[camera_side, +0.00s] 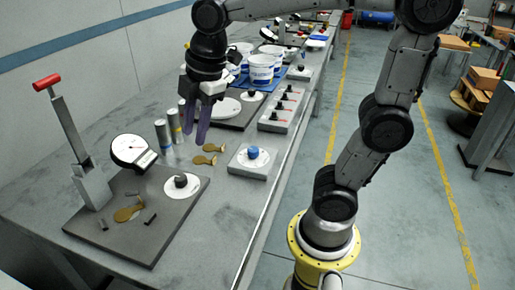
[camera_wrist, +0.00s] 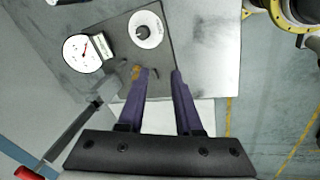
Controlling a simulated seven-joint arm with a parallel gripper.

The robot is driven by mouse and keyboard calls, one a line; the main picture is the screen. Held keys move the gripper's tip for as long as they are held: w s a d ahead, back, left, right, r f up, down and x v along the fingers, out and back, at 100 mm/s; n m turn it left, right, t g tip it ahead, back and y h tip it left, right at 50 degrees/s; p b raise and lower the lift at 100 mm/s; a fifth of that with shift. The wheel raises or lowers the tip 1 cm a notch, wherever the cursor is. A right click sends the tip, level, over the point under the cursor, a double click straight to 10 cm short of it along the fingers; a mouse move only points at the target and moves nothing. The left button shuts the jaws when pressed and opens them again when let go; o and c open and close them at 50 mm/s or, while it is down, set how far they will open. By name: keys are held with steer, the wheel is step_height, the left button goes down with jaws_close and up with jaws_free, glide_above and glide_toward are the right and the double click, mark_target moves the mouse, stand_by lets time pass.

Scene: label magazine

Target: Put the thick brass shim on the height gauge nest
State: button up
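My gripper (camera_side: 194,138) hangs over the bench behind the dial plate, with two purple fingers apart and nothing visible between them; the fingers also show in the wrist view (camera_wrist: 163,71). Two brass pieces lie on the bench just right of and below the fingertips: a nearer one (camera_side: 202,160) and a farther one (camera_side: 213,148). I cannot tell which is thicker. A third brass piece (camera_side: 127,214) lies on the dark plate (camera_side: 147,243) between small dark pegs, below the dial gauge (camera_side: 133,151). It shows partly behind a finger in the wrist view (camera_wrist: 136,72).
A red-handled lever (camera_side: 68,125) stands at the plate's left. A white disc with a black knob (camera_side: 182,186) sits on its right. Metal cylinders (camera_side: 168,135) stand left of my fingers. A blue-knobbed box (camera_side: 250,161) is to the right. White tubs (camera_side: 261,70) stand farther back.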

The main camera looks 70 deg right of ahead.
steer(key=s+d+f+m+t, duration=0.1)
steer(key=s+f+m, duration=0.1)
steer(key=s+m, duration=0.4)
steer(key=s+d+f+m+t, duration=0.1)
steer(key=s+f+m, duration=0.1)
steer(key=s+m, duration=0.4)
steer(key=shift+s+d+f+m+t, duration=0.2)
steer(key=shift+d+m+t, duration=0.1)
steer(key=shift+m, duration=0.6)
steer(key=shift+o, duration=0.5)
stand_by(0.4)
